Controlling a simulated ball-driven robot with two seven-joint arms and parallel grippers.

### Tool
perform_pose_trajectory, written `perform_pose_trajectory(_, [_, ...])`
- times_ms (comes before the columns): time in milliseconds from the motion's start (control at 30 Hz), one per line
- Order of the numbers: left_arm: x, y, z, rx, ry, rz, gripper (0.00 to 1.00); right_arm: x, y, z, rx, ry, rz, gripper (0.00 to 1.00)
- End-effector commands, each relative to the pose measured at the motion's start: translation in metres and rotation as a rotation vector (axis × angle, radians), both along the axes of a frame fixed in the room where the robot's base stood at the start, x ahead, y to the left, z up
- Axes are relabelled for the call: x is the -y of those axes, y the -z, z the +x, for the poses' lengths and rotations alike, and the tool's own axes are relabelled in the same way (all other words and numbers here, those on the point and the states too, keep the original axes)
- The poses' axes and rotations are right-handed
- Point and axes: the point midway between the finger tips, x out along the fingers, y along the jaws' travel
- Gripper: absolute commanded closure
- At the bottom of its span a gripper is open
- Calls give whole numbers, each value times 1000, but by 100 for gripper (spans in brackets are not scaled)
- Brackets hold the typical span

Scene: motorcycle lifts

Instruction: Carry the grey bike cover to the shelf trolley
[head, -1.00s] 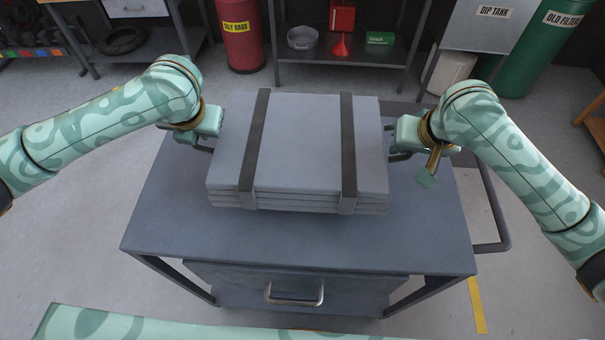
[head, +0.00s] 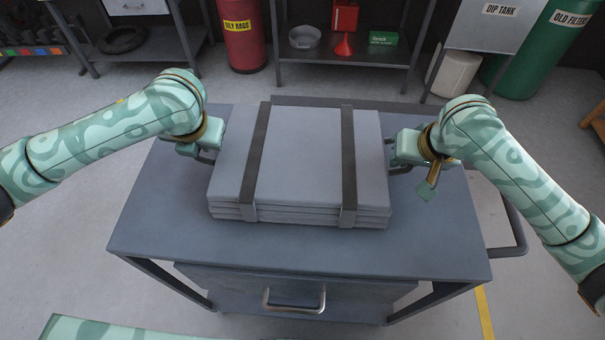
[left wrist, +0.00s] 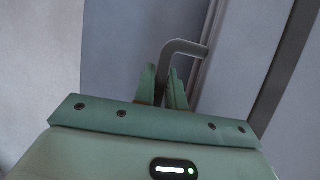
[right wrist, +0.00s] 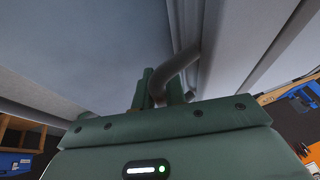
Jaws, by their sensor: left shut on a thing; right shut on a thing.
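The grey bike cover (head: 300,160) is a folded, layered bundle with two dark straps. It is level over the top of the grey trolley (head: 160,225); I cannot tell whether it rests on it or hangs just above. My left gripper (head: 208,157) is shut on a bent handle at the cover's left side, and the left wrist view shows the fingers (left wrist: 167,86) around this handle. My right gripper (head: 396,168) is shut on the matching handle at the right side, seen also in the right wrist view (right wrist: 160,92). The cover's underside is hidden.
The trolley has a drawer with a metal pull (head: 294,300) and a push handle (head: 515,225) on the right. Behind stand a red oily rags bin (head: 243,40), a bench with a red funnel (head: 344,45), a dip tank (head: 490,35) and a green drum (head: 545,45). Bare trolley top shows in front of the cover.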

Motion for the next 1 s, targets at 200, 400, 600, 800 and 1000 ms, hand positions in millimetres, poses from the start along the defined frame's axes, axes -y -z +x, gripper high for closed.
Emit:
perform_pose_trajectory(200, [-1, 3, 1, -1, -3, 3, 66, 2, 3, 1, 0, 2, -3, 66])
perform_pose_trajectory(400, [-1, 2, 0, -1, -1, 2, 66, 1, 2, 0, -1, 1, -2, 66])
perform_pose_trajectory(600, [0, -12, 0, 7, 0, 1, 66, 0, -12, 0, 7, 0, 0, 66])
perform_pose_trajectory(800, [0, -48, -2, 27, 0, 0, 66, 0, -48, -1, 27, 0, 0, 66])
perform_pose_trajectory(1000, [0, -87, -3, 44, 0, 0, 66, 0, -87, -2, 44, 0, 0, 66])
